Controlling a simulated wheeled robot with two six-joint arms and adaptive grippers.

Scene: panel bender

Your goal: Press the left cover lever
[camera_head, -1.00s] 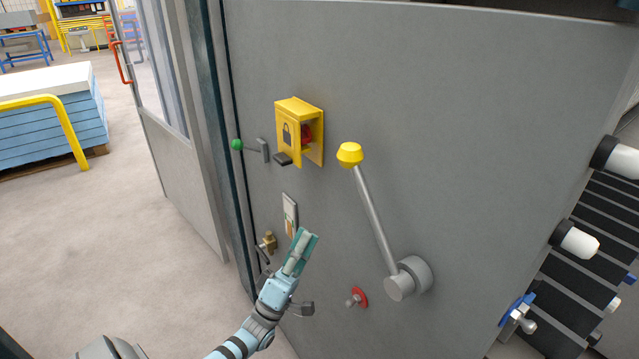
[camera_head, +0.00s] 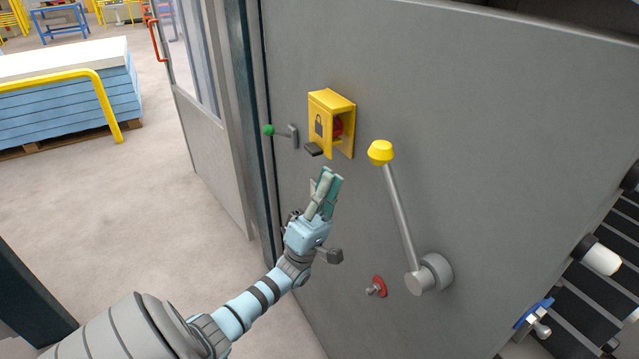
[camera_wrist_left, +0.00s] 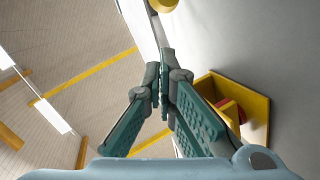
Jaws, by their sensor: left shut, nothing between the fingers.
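A yellow cover box (camera_head: 340,107) with a padlock mark is fixed to the grey machine panel. A red part (camera_head: 338,125) shows inside its open side. A small dark lever tab (camera_head: 314,149) sticks out at the box's lower left. My left gripper (camera_head: 329,176) is shut and empty, its fingertips pointing up just below the box and tab, apparently apart from them; the exact gap is unclear. In the left wrist view, the shut fingers (camera_wrist_left: 160,70) are beside the yellow box, and the tab cannot be made out. My right gripper is out of view.
A green-knobbed lever (camera_head: 280,132) is left of the box. A long yellow-knobbed lever (camera_head: 397,205) and a red-collared knob (camera_head: 377,286) are on the panel to the right. A glazed door stands at left. A yellow rail (camera_head: 105,105) stands before the blue stack.

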